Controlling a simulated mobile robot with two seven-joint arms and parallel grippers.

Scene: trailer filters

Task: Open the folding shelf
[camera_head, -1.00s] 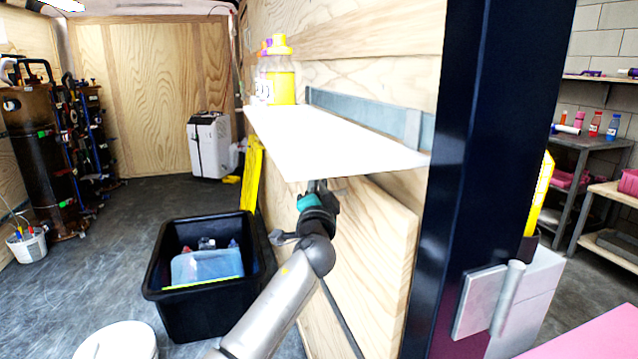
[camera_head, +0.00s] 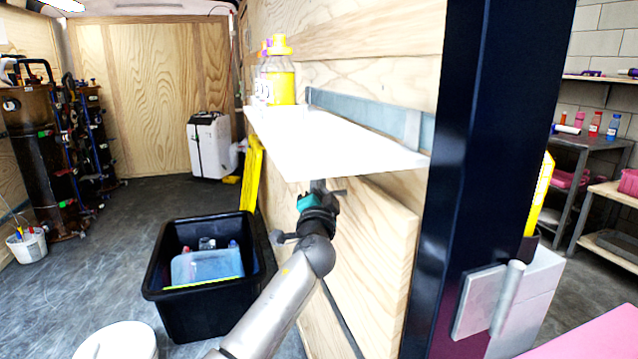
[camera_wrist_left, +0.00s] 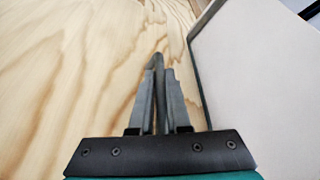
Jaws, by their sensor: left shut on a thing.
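The folding shelf (camera_head: 335,140) is a white board on the plywood wall, standing out from it and looking about level in the head view. In the left wrist view the pale panel at right (camera_wrist_left: 265,80) appears to be its underside. My left gripper (camera_head: 318,184) is just below the board, near its front end. In the left wrist view its fingers (camera_wrist_left: 158,75) are shut on a thin dark bar (camera_wrist_left: 157,63) beside the plywood. My right gripper is out of view.
Yellow-capped bottles (camera_head: 277,75) stand on the shelf's far end. A black tub (camera_head: 205,315) with bottles and a blue container is on the floor at left. A dark post (camera_head: 485,150) rises at right. A white bucket (camera_head: 118,342) is at the bottom left.

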